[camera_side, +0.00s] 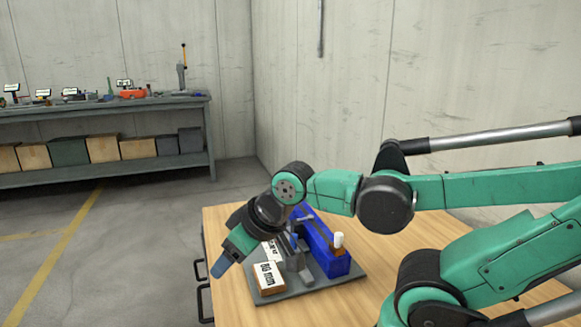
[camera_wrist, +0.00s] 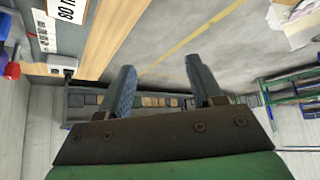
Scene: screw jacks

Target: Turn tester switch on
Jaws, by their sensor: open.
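The tester appears to be the blue unit (camera_side: 325,255) with a white-topped knob (camera_side: 338,240), standing on a grey plate (camera_side: 322,288) on the wooden table. Blue and red parts (camera_wrist: 11,68) show at the far left edge.
A wooden block labelled 80 mm (camera_side: 267,278) stands at the plate's left side, close to my gripper. The wooden table (camera_side: 232,222) has dark handles on its left side. A grey bench (camera_side: 110,105) with tools and boxes stands far back. Floor left of the table is clear.

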